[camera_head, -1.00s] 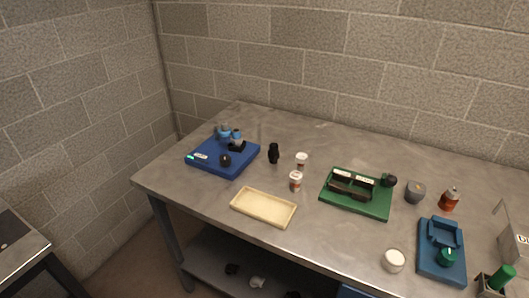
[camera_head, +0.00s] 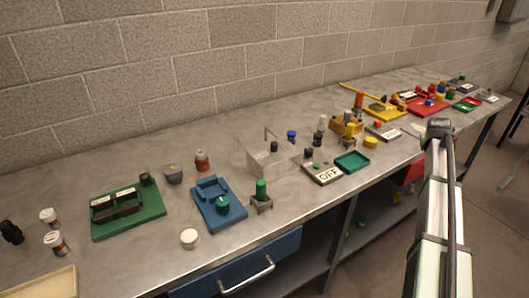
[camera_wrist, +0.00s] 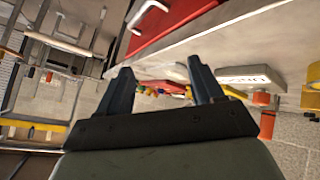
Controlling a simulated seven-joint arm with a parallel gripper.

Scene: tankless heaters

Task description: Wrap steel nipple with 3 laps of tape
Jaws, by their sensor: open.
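I cannot pick out the steel nipple for certain. A small white round item (camera_head: 190,238) sits near the table's front edge, left of centre in the head view; I cannot tell whether it is the tape. Two small white tubs with red-brown labels, a rear one (camera_head: 49,217) and a front one (camera_head: 57,243), stand at the left. My gripper shows in the wrist view (camera_wrist: 161,68) with its two dark fingers apart and nothing between them. In the head view my arm rises at the right, and the gripper end is near the table's front edge, far from the white item.
A green fixture (camera_head: 128,222) with dark slots, a blue fixture (camera_head: 218,207), a clear box (camera_head: 272,163) and an OFF-labelled box (camera_head: 323,174) stand along the bench. Yellow and red trays crowd the far right. A blue drawer (camera_head: 240,266) hangs below. Bare bench lies along the front.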

